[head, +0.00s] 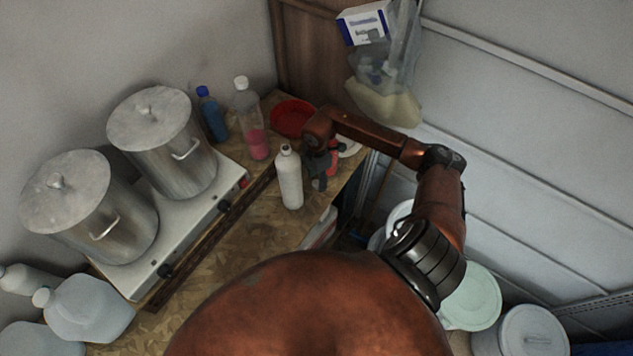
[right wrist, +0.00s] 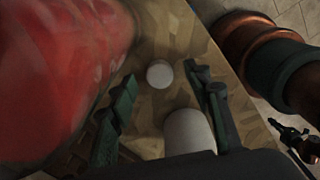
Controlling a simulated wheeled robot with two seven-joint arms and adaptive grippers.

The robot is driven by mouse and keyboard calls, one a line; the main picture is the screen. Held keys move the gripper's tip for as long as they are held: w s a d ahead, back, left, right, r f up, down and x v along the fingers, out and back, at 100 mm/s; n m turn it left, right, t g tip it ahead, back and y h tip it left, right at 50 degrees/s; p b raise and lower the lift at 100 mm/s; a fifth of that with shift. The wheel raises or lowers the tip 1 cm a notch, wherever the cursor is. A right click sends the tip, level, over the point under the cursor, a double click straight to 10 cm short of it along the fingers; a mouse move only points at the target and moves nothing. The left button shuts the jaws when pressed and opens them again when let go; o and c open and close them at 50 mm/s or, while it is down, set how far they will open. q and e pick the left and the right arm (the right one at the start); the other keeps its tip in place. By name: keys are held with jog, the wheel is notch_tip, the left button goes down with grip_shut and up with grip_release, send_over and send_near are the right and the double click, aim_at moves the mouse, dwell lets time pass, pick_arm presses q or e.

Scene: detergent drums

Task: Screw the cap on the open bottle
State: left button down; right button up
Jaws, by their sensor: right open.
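A white bottle (head: 289,178) stands upright on the worktop in the head view. I cannot make out whether its top is open. My right gripper (head: 320,182) is just right of it, pointing down. In the right wrist view the right gripper (right wrist: 164,78) is open, its two dark green fingers apart. A small round white disc, which looks like the cap (right wrist: 160,75), shows between the fingertips. A larger white rounded thing (right wrist: 188,130), possibly the bottle, shows between the fingers lower down, partly hidden by the gripper's dark body. My left gripper is not in view.
A bottle with pink liquid (head: 256,140), a blue bottle (head: 212,118) and a red bowl (head: 292,118) stand behind. Two steel pots (head: 165,150) sit on a stove (head: 150,276) at left. The worktop (head: 235,250) in front is clear.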

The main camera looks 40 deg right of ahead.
jog(key=shift+f, duration=0.7)
jog(key=c, duration=0.7)
jog(key=shift+c, duration=0.2)
